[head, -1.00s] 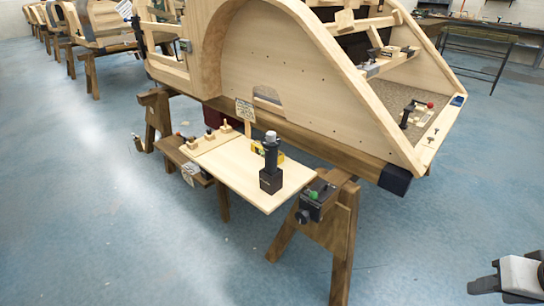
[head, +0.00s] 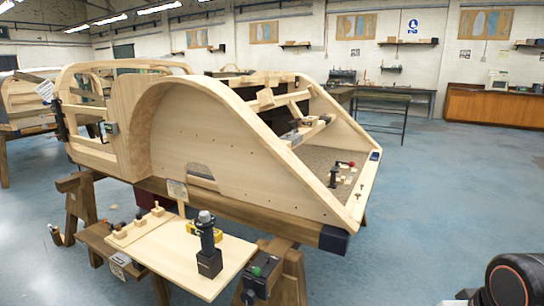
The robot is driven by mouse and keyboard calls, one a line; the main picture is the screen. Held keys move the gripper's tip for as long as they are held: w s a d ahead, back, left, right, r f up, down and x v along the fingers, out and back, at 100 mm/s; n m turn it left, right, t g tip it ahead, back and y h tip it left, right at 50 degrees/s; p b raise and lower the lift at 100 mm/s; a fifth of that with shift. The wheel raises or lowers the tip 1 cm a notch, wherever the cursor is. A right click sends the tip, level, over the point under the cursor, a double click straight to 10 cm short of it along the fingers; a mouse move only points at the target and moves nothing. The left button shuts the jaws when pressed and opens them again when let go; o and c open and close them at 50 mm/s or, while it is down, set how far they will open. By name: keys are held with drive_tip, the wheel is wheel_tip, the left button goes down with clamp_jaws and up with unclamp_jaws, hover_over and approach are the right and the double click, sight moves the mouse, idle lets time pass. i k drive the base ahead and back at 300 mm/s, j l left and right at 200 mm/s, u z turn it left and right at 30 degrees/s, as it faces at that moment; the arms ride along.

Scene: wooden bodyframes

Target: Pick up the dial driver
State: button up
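A black upright tool with a grey round top (head: 206,238), which looks like the dial driver, stands in a dark square block on a pale wooden board (head: 160,262). I cannot read any dial marks on it. My arm shows only at the lower right corner. A small grey part at the bottom edge there may be my gripper (head: 462,299), cut off by the frame. It is far to the right of the tool and apart from it. I cannot see its fingers clearly.
A yellow item (head: 192,227) lies behind the tool. Small wooden pieces with knobs (head: 139,219) stand at the board's left. The large wooden bodyframe (head: 240,150) rises behind. Blue floor at right is open.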

sight(205, 230)
drive_tip(key=u, duration=0.4)
drive_tip(key=k+u, duration=0.15)
drive_tip(key=u, duration=0.7)
drive_tip(key=k+u, duration=0.15)
drive_tip(key=u, duration=0.7)
drive_tip(key=k+j, duration=0.05)
